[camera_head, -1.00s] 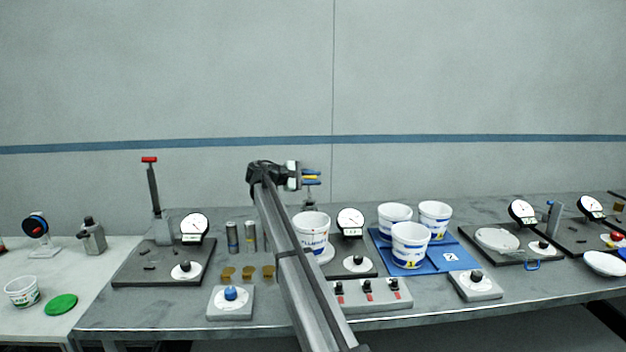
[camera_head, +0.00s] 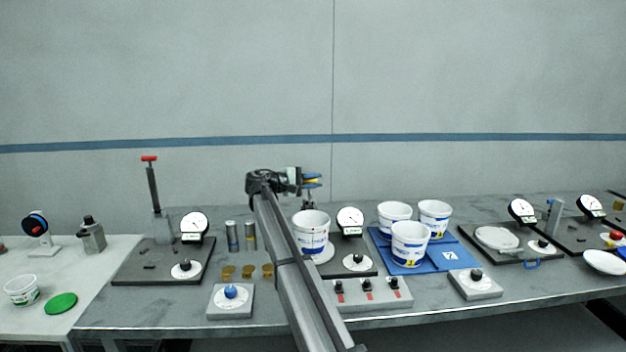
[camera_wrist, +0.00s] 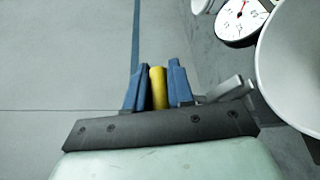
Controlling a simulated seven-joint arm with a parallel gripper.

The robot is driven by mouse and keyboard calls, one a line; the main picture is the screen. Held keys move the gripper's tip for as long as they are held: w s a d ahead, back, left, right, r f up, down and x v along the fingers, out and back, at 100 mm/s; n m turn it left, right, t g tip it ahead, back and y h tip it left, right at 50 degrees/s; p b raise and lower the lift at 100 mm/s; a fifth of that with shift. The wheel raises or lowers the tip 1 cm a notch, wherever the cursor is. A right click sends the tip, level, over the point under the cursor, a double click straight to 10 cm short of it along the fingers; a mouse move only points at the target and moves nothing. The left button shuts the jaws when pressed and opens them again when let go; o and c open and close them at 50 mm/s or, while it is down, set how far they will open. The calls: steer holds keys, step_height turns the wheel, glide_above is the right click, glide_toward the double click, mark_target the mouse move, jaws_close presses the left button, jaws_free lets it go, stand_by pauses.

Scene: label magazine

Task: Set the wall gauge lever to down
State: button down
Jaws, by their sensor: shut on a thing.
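My gripper (camera_head: 313,181) is above the bench near the wall, beside and above a white bucket (camera_head: 312,235). Its blue fingers are shut on a yellow grip (camera_head: 312,181), which appears to be the lever's handle. In the wrist view the yellow grip (camera_wrist: 158,88) stands between the two blue fingers (camera_wrist: 157,90). A grey post shows just below the fingers in the head view; the bucket and my arm hide its lower part. A round white gauge (camera_head: 350,219) stands to the right of the bucket, and its dial shows at the top of the wrist view (camera_wrist: 240,18).
Several white buckets stand on a blue mat (camera_head: 455,258) to the right. A red-handled lever (camera_head: 152,185) stands upright on a dark plate at left. A switch box (camera_head: 370,296) lies near the front edge. The wall above the bench is clear.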

steer(key=s+f, duration=0.5)
steer(key=s, duration=0.1)
steer(key=shift+s+f, duration=0.25)
steer(key=shift+s, duration=0.05)
stand_by(0.3)
stand_by(0.4)
steer(key=c, duration=1.1)
jaws_free()
steer(key=shift+o, duration=0.2)
steer(key=shift+w, duration=0.1)
steer(key=v, duration=1.3)
steer(key=shift+a, duration=0.35)
